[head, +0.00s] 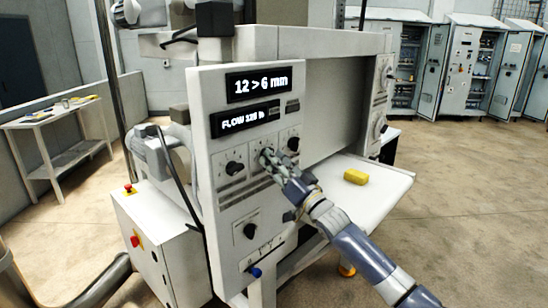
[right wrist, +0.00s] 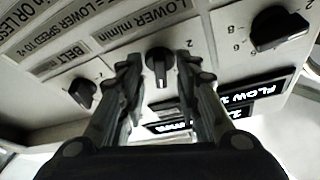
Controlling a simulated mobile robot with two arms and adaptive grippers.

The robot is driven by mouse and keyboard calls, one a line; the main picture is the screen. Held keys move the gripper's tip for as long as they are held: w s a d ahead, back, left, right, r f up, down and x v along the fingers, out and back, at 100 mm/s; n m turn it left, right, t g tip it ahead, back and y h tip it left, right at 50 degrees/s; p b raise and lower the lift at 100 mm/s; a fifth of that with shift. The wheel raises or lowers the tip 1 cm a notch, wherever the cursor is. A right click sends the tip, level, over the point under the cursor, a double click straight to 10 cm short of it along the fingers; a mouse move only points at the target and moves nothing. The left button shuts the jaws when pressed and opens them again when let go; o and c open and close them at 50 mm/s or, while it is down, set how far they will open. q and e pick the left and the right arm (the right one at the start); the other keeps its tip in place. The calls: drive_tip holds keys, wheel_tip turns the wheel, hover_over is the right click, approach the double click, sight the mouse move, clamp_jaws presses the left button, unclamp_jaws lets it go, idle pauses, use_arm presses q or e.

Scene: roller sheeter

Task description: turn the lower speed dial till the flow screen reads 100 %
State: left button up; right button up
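The control panel (head: 205,110) faces me, with a flow screen (head: 245,119) that reads about "FLOW 128 %"; its last characters are blurred. My right gripper (head: 266,157) is at the middle dial of the panel's upper row and mostly hides it in the head view. In the right wrist view this lower speed dial (right wrist: 160,62), labelled "LOWER m/min", is between my two fingers (right wrist: 160,75). The fingers are apart, one on each side of the knob, with narrow gaps seeming to show. My left gripper is not in view.
A further dial (head: 250,231) and a blue knob (head: 255,272) are below. A yellow block (head: 355,176) lies on the white table (head: 385,195). A size screen (head: 259,85) reads "12 > 6 mm".

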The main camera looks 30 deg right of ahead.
drive_tip(key=shift+w+r, duration=0.1)
drive_tip(key=shift+w, duration=0.15)
drive_tip(key=shift+c, duration=0.2)
drive_tip(key=c, duration=0.5)
drive_tip(key=shift+s+r, duration=0.1)
clamp_jaws()
